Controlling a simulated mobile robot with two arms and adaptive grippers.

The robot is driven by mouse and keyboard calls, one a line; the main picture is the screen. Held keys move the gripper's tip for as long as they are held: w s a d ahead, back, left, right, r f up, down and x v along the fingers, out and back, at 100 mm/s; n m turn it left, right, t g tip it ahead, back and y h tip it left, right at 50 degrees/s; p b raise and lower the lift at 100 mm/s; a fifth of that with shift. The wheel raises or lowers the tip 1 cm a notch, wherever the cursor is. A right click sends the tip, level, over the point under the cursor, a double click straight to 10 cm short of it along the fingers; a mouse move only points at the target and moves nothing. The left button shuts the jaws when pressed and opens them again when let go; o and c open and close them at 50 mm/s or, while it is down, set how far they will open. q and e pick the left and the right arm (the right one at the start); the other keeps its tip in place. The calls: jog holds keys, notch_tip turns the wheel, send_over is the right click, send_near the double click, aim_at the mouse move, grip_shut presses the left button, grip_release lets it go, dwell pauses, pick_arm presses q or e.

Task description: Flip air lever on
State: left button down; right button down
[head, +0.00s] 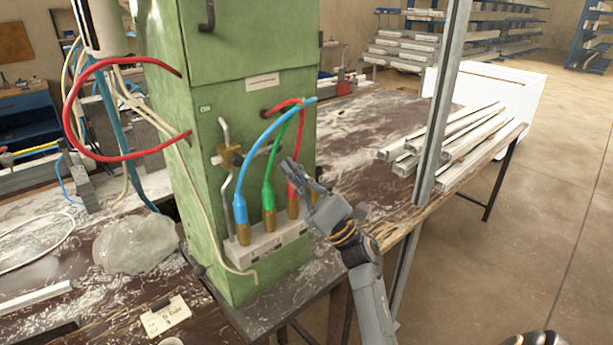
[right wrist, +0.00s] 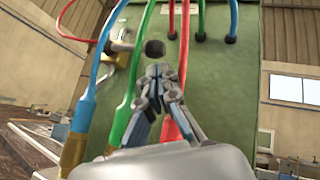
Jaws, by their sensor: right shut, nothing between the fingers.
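A brass air valve (head: 227,157) with grey metal pieces sits on the front of the green cabinet (head: 245,100). A grey bar rises from the valve and a grey tube runs down from it; which piece is the lever I cannot clearly tell. The valve also shows at the left in the right wrist view (right wrist: 117,58), partly behind the blue and green hoses. My right gripper (head: 288,168) is to the right of the valve, in front of the red hose, apart from the valve. Its fingers (right wrist: 158,72) are shut and empty, pointing at the cabinet face.
Blue, green and red hoses with brass fittings rise from a white manifold block (head: 265,245) and arch close around my right gripper. Metal profiles (head: 455,140) lie on the bench at right. A plastic-wrapped lump (head: 135,243) and a tag (head: 166,316) lie at left.

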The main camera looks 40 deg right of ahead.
jog(key=shift+x, duration=0.75)
